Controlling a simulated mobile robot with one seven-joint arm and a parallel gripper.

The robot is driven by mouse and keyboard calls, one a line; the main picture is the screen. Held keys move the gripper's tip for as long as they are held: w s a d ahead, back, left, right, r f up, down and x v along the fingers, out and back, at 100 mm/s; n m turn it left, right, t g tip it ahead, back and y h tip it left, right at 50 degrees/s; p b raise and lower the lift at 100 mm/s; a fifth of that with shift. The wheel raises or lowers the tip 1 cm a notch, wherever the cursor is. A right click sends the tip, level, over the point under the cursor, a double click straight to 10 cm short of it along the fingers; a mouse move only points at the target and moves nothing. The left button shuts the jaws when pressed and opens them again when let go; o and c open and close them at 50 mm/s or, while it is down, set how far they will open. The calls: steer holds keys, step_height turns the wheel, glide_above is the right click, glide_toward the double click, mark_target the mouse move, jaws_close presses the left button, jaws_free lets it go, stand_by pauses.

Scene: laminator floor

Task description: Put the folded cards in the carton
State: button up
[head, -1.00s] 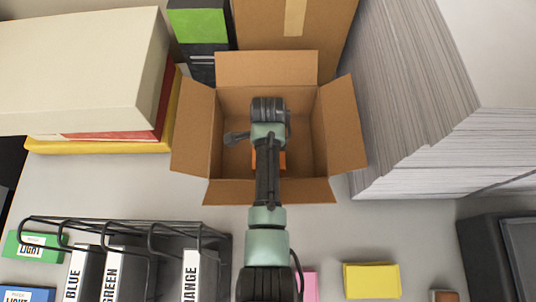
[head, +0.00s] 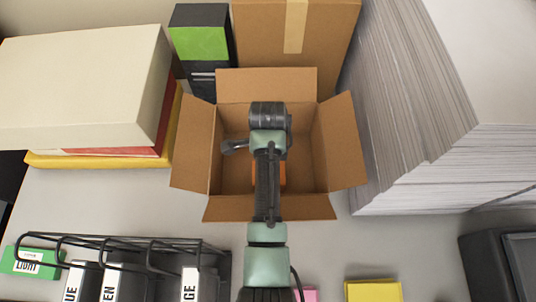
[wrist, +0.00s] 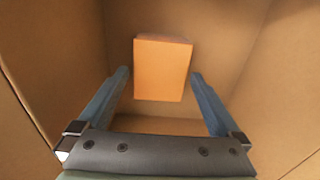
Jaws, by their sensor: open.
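The open carton (head: 345,182) stands in the middle of the head view with its flaps spread. An orange block (wrist: 163,68), perhaps the folded cards, lies inside the carton, seen from above in the wrist view. In the head view only a sliver of the orange block (head: 282,174) shows past my arm. My gripper (wrist: 160,78) points down into the carton. Its two fingers are spread apart on either side of the block's near part, with visible gaps, and hold nothing. The fingers are hidden in the head view.
A tall paper stack (head: 440,150) stands close on the right, and a cream box (head: 80,90) on the left. A taller brown box (head: 330,40) and a black-green box (head: 200,45) stand behind. A wire rack (head: 130,243), a yellow block (head: 373,291) and a pink block (head: 309,296) are in front.

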steer(key=w+r+n+t, duration=0.3)
steer(key=w+r+t, duration=0.2)
steer(key=r, duration=0.8)
steer(key=w+r+n+t, duration=0.3)
steer(key=w+r+t, duration=0.1)
steer(key=r, duration=0.8)
steer(key=w+r+n+t, duration=0.3)
steer(key=w+r+t, duration=0.2)
steer(key=r, duration=0.8)
steer(key=s+r+n+t, duration=0.2)
steer(key=r+t, duration=0.1)
steer(key=r, duration=0.5)
steer(key=s+r+n+t, duration=0.2)
steer(key=s+r+t, duration=0.1)
steer(key=r, duration=0.5)
steer(key=s+r+n+t, duration=0.4)
steer(key=s+r+t, duration=0.3)
steer(key=s+r, duration=0.6)
steer(key=shift+r+n+b, duration=0.35)
steer(key=shift+r+n, duration=0.05)
steer(key=shift+r, duration=0.55)
step_height(320, 180, down, 3)
steer(key=b, duration=0.2)
steer(key=shift+r+b, duration=0.15)
steer(key=shift+b, duration=0.15)
